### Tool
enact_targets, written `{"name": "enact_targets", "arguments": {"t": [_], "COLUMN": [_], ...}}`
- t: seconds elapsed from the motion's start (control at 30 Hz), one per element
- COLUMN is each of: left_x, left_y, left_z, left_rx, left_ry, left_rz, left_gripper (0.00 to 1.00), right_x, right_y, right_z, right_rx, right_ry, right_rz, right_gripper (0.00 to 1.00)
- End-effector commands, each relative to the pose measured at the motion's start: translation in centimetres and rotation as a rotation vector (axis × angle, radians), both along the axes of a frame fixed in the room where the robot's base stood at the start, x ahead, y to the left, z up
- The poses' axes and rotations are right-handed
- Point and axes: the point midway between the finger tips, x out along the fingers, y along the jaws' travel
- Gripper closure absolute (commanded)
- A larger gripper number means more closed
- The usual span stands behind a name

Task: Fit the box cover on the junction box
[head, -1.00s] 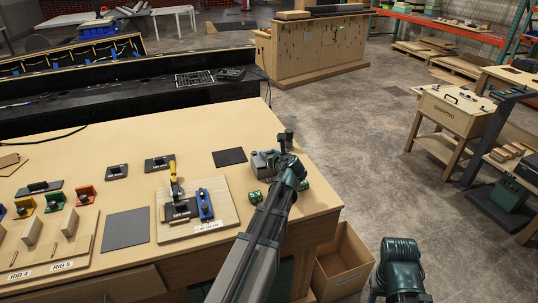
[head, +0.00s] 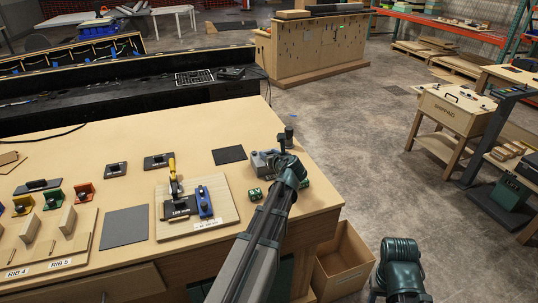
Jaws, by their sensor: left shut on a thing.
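My left gripper (head: 283,158) is over the right end of the wooden workbench (head: 200,125), seen from behind. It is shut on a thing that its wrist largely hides. A grey block-like piece (head: 260,161) sits on the bench just left of the gripper; I cannot tell whether it is the junction box. A dark upright piece (head: 289,134) shows just beyond the gripper. I cannot make out the box cover for certain. My right arm shows at the lower right, beyond the bench edge, with its fingers not visible.
A board (head: 222,222) with a yellow-handled clamp (head: 173,178) and a blue part (head: 204,203) lies left of my left arm. Small green pieces (head: 255,195) lie near the gripper. An open carton (head: 343,262) stands below the bench's right edge.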

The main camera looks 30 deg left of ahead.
Motion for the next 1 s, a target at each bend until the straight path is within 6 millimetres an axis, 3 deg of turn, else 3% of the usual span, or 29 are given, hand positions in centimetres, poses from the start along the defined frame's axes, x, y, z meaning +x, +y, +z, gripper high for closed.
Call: {"name": "enact_targets", "arguments": {"t": [0.23, 0.27, 0.43, 0.77, 1.0], "left_x": [0.0, 0.0, 0.0, -0.2, -2.5], "left_y": [0.0, 0.0, 0.0, -0.2, -2.7], "left_z": [0.0, 0.0, 0.0, 0.1, 1.8], "left_rx": [0.000, 0.000, 0.000, 0.000, 0.000], "left_ry": [0.000, 0.000, 0.000, 0.000, 0.000], "left_rz": [0.000, 0.000, 0.000, 0.000, -0.002], "left_gripper": [1.00, 0.52, 0.22, 0.21, 0.21], "right_x": [0.0, 0.0, 0.0, 0.0, 0.0], "right_y": [0.0, 0.0, 0.0, 0.0, 0.0], "right_z": [0.0, 0.0, 0.0, 0.1, 1.8], "right_rx": [0.000, 0.000, 0.000, 0.000, 0.000], "right_ry": [0.000, 0.000, 0.000, 0.000, 0.000], "right_rz": [0.000, 0.000, 0.000, 0.000, 0.000], "right_gripper": [0.50, 0.50, 0.50, 0.50, 0.50]}}
